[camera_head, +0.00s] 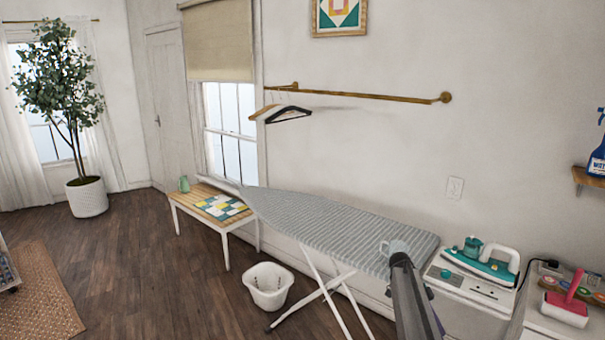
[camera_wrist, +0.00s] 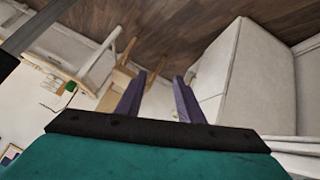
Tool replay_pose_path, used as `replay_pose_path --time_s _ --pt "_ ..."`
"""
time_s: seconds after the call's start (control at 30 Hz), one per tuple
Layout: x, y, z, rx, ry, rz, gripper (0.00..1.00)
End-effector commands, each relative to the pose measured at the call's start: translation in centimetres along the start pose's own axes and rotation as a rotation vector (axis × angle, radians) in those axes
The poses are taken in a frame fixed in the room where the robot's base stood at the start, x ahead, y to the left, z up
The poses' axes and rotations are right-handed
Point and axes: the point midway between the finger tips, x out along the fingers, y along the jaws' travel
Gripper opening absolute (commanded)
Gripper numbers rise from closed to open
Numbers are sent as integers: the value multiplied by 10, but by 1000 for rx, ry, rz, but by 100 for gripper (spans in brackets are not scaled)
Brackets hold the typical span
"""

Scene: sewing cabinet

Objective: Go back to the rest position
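My gripper (camera_wrist: 160,82) shows in the wrist view with its two purple fingers apart and nothing between them. Behind the fingers are dark wooden floor and pale furniture, well away from the fingertips. In the head view a dark link of my arm rises at the bottom, in front of the right end of the ironing board (camera_head: 325,217). The fingers cannot be made out in the head view.
A teal iron (camera_head: 485,262) stands on a white surface right of the board. A white basket (camera_head: 268,286) is on the floor, left of the board's legs. A low bench (camera_head: 190,201) stands under the window. The wooden floor (camera_head: 150,275) at left is mostly clear.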

Motion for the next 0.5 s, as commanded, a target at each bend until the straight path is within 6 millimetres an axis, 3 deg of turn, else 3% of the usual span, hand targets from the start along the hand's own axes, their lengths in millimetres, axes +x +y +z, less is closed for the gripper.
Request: replay_pose_path --time_s 0.03,0.1,0.5 --pt "19 10 20 -33 1 8 34" --pt "39 21 42 -78 -1 17 34" --pt "151 95 154 -395 -40 56 34"
